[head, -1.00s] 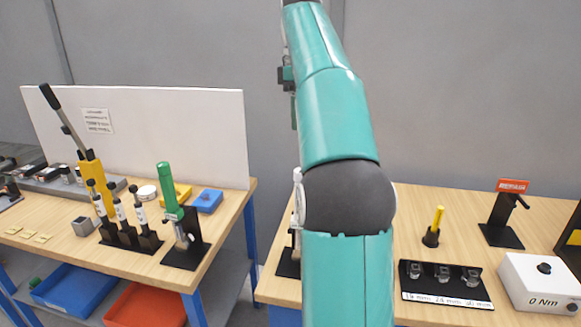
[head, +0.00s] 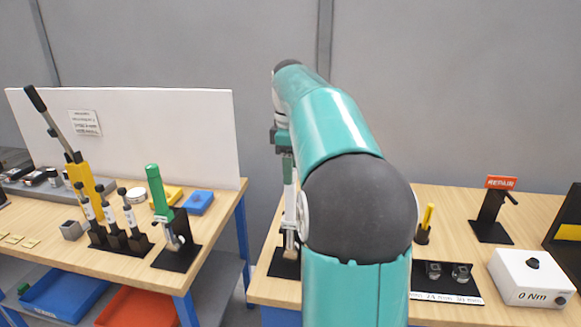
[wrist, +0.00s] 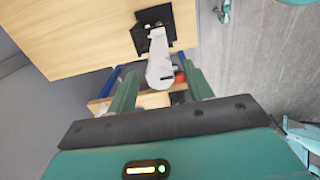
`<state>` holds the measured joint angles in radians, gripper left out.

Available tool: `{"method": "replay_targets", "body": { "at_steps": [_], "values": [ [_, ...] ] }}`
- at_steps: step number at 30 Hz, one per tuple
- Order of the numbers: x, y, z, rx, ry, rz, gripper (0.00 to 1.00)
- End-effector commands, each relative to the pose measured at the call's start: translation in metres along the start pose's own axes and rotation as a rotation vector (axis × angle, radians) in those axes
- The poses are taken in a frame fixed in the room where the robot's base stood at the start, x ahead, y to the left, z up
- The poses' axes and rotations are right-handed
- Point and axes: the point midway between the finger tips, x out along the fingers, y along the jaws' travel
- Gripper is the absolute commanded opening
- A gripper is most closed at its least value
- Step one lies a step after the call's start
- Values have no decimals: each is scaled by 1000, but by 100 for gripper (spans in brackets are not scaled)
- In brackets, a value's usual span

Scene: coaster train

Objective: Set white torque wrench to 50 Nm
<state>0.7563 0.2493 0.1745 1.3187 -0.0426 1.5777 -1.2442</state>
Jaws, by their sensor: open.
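The white torque wrench (head: 290,205) stands upright in a black stand (head: 284,264) at the left end of the right table. In the wrist view the wrench (wrist: 160,72) appears end-on, with its stand (wrist: 152,33) behind it on the wood. My gripper (head: 285,160) points down over the wrench, partly hidden by my arm in the head view. In the wrist view my gripper (wrist: 161,82) is open, and the wrench's near end shows between its two green fingers. I cannot tell how deep it sits between them. No scale on the wrench is readable.
A white box reading "0 Nm" (head: 533,278), a socket tray (head: 446,281), a yellow-handled tool (head: 425,222) and a red "REPAIR" stand (head: 492,216) share the right table (head: 460,206). A green wrench (head: 157,190) stands on the left table. A gap separates the tables.

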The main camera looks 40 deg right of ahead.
Motion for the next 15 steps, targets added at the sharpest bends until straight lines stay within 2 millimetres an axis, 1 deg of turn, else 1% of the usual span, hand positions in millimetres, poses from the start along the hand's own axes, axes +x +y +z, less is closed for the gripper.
{"method": "replay_targets", "body": {
  "at_steps": [7,11,12,14,15],
  "values": [
    [1,0,0,0,0,1,51],
    [1,0,0,0,0,1,26],
    [0,0,0,0,0,1,18],
    [0,0,0,0,0,1,6],
    [0,0,0,0,0,1,6]
  ]
}}
